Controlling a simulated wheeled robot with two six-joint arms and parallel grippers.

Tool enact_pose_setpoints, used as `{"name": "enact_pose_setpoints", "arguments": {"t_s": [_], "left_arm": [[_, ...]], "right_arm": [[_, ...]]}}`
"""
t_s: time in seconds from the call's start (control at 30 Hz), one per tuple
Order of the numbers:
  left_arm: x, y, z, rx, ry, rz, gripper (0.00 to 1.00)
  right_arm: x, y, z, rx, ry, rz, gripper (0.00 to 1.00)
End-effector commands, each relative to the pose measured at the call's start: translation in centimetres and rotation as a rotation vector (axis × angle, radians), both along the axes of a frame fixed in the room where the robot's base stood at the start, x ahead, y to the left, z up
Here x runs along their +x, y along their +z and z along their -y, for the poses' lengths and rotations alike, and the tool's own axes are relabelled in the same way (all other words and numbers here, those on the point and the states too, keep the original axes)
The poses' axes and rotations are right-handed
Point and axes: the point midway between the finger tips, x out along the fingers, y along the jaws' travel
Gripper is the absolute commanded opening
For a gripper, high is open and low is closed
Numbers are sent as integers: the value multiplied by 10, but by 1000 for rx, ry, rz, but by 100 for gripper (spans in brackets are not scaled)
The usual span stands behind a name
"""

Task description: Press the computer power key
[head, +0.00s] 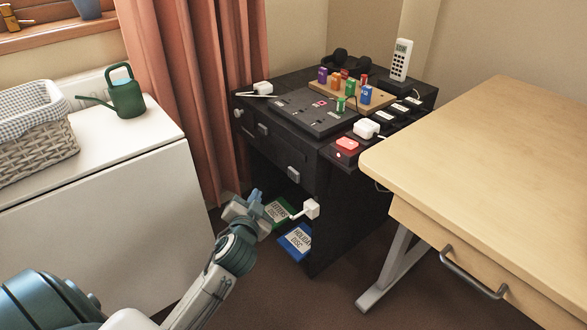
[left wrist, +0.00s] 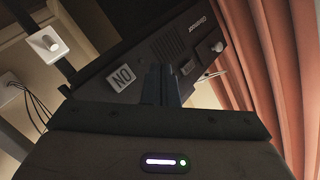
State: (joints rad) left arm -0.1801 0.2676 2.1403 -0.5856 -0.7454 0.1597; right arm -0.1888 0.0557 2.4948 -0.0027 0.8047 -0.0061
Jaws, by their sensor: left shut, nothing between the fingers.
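The computer is a black desk-like cabinet (head: 325,170) between the curtain and the wooden table. On its dark front panel (left wrist: 150,58) is a pale square key (left wrist: 120,78) with lettering that looks like "ON". It seems to be the pale square on the front in the head view (head: 293,174); I cannot confirm that it is the power key. My left gripper (head: 258,205) is low in front of the cabinet. In the left wrist view its fingers (left wrist: 162,84) are shut and empty, pointing at the panel beside the key. I cannot tell whether they touch it.
A white knob on a bar (head: 311,208) sticks out below the panel, near green (head: 279,212) and blue (head: 295,241) labelled items. A red-lit switch (head: 346,147) is on top. The wooden table (head: 480,130) stands right, a white cabinet (head: 100,170) left.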

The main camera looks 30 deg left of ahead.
Motion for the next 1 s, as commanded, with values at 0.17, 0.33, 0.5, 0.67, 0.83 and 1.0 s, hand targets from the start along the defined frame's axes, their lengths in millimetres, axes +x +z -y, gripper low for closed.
{"name": "enact_pose_setpoints", "arguments": {"t_s": [0.17, 0.33, 0.5, 0.67, 0.83, 1.0], "left_arm": [[0, 0, 0, 1, -1, 0, 0], [1, 0, 0, 0, 0, 0, 0], [9, 0, 4, -2, 1, 2, 0], [29, 0, 12, -4, 0, 3, 0], [52, -1, 21, -3, 0, 1, 0], [69, 0, 29, -1, 1, 0, 0]], "right_arm": [[0, 0, 0, 0, 0, 3, 36], [0, 0, 0, 0, 0, 2, 36], [0, -1, 0, 1, -1, 2, 36], [0, -3, 0, 3, -2, 3, 36], [0, -6, 0, 6, -5, 5, 36], [0, -4, 0, 11, -6, 7, 36]]}}
